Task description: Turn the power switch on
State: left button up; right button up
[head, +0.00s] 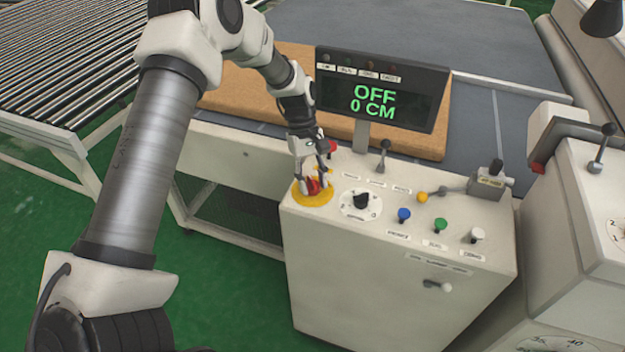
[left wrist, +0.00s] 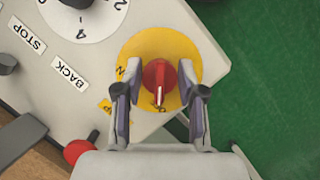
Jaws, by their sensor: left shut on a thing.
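The power switch (head: 313,186) is a red rotary knob on a round yellow plate (head: 309,198) at the left end of the control box top. My left gripper (head: 313,180) reaches down over it, with its fingers on either side of the red knob. In the left wrist view the red knob (left wrist: 160,77) sits between the two fingertips (left wrist: 159,92), its pale pointer mark towards the gripper. The gripper is shut on the knob. The display (head: 375,92) reads OFF and 0 CM in green. My right gripper is not in view.
The control box top (head: 325,225) also holds a black dial (head: 361,201), a blue button (head: 403,214), a green button (head: 440,224), a white button (head: 477,234) and a black-knobbed lever (head: 384,150). A brown mattress (head: 250,82) lies behind. A roller conveyor (head: 70,60) stands at left.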

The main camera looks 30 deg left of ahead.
pick_arm(q)
jog(key=shift+f+m, duration=0.1)
jog(key=shift+m, duration=0.2)
jog(key=shift+s+m+g+y+p, duration=0.1)
jog(key=shift+m+g+y+p, duration=0.3)
jog(key=shift+m+g+p, duration=0.55)
jog(key=m+y+p, duration=0.1)
jog(key=m, duration=0.4)
jog(key=m+y, duration=0.1)
jog(key=m, duration=0.1)
jog(key=m+y+p, duration=0.1)
jog(key=m, duration=0.2)
jog(key=shift+m+g+y, duration=0.25)
jog(key=shift+y, duration=0.05)
jog(key=m+y, duration=0.1)
jog(key=m, duration=0.1)
jog(key=m+p, duration=0.1)
jog(key=m, duration=0.1)
jog(key=shift+f+m+y, duration=0.1)
jog(key=shift+m+y, duration=0.3)
jog(key=o, duration=1.1)
